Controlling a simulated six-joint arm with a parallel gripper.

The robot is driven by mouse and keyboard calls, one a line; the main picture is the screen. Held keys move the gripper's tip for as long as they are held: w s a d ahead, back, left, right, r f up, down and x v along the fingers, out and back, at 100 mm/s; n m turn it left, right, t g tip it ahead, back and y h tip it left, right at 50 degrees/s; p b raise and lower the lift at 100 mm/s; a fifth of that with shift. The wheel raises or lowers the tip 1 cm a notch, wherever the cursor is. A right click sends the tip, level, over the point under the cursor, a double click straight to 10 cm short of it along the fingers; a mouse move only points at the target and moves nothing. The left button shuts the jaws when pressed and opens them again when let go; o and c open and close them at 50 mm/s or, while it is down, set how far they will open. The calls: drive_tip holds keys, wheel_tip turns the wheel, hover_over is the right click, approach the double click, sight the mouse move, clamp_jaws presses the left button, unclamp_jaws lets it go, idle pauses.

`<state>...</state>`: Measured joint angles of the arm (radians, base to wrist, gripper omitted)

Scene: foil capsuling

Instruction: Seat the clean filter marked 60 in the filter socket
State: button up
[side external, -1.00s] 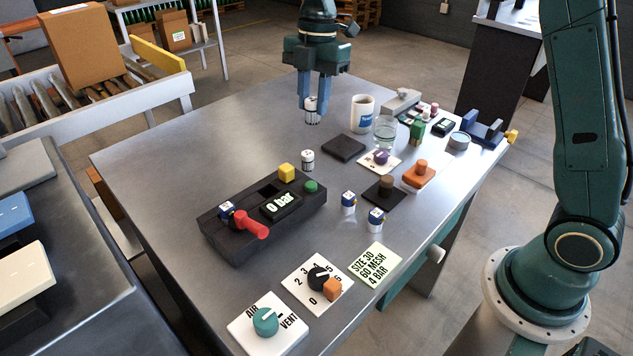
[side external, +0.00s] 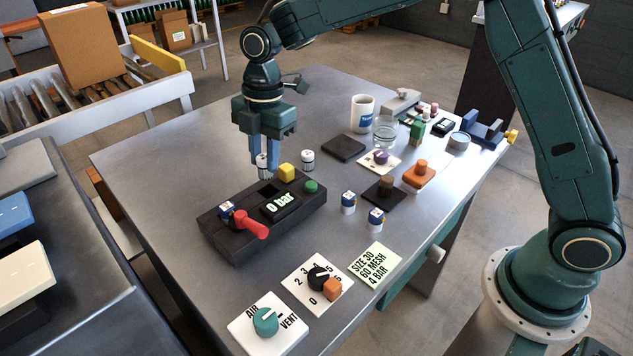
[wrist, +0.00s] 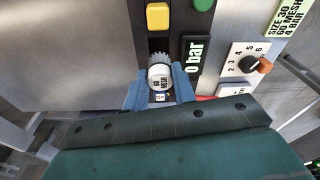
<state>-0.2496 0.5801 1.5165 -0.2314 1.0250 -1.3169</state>
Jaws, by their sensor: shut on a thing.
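My gripper (side external: 264,164) is shut on a small white filter (side external: 264,160) with a dark ribbed side. The filter socket (side external: 268,189) is a dark square opening in that block, beside the yellow button. The filter appears apart from the socket, and in the wrist view it hides most of it. A display (side external: 281,205) on the block reads 0 bar.
Another white filter (side external: 307,160) stands behind the block. A yellow button (side external: 286,172), green button (side external: 310,186) and red lever (side external: 250,226) rise from the block. Two blue-and-white pieces (side external: 348,202) (side external: 376,219) stand to its right. A note (side external: 375,264) reads SIZE 30, 60 MESH, 4 BAR.

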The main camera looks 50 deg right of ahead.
sight(269, 184)
drive_tip(key=shift+f, duration=2.9)
drive_tip(key=shift+f, duration=0.15)
drive_tip(key=shift+f, duration=0.2)
drive_tip(key=shift+s+f, duration=0.15)
drive_tip(key=shift+f, duration=0.25)
drive_tip(key=o, duration=0.7)
drive_tip(key=r, duration=0.4)
drive_tip(key=d+r, duration=0.1)
drive_tip(key=r, duration=0.8)
drive_tip(key=shift+w+d+r, duration=0.25)
